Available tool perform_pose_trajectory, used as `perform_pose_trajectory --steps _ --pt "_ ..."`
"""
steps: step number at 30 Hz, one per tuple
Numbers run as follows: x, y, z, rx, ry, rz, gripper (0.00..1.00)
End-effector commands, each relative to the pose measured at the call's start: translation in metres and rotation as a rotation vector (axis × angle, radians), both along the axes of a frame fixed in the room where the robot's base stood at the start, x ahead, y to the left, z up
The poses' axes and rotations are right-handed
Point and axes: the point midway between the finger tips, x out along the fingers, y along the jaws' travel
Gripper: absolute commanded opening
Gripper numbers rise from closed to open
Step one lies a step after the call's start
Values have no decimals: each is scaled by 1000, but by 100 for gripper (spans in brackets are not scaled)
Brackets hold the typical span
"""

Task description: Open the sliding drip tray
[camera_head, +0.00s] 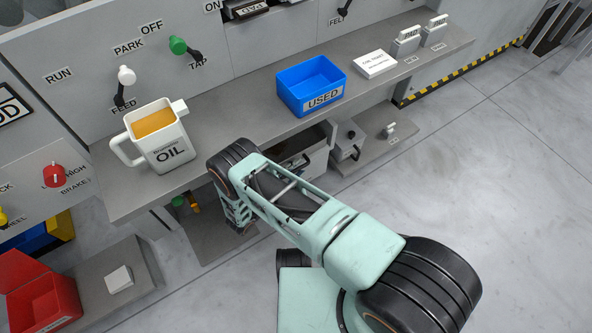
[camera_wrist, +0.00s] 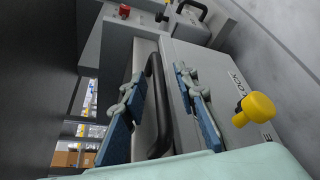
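A black bar handle (camera_wrist: 153,90) on a grey front (camera_wrist: 143,50), which looks like the sliding drip tray, shows in the wrist view. My gripper (camera_wrist: 159,76) is open, with one blue-padded finger on each side of the handle. I cannot tell whether either finger touches it. In the head view my gripper (camera_head: 243,222) points down below the counter edge, with its fingers mostly hidden by my wrist. A grey drawer-like box (camera_head: 315,168) shows under the counter behind my arm, partly hidden. I cannot tell how far the tray is slid.
The counter (camera_head: 225,128) above holds an oil jug (camera_head: 165,150), a blue USED bin (camera_head: 312,85) and a white box (camera_head: 375,64). A yellow knob (camera_wrist: 257,107) stands out right of my fingers. A red bin (camera_head: 45,295) is at lower left. The right floor is clear.

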Motion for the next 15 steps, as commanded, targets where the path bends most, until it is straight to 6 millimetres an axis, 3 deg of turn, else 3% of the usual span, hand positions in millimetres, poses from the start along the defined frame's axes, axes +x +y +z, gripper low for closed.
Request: perform_pose_trajectory --steps 6,13,15 --pt "0 0 0 0 0 0 26" --pt "0 0 0 0 0 -1 1" --pt "0 0 0 0 0 -1 0"
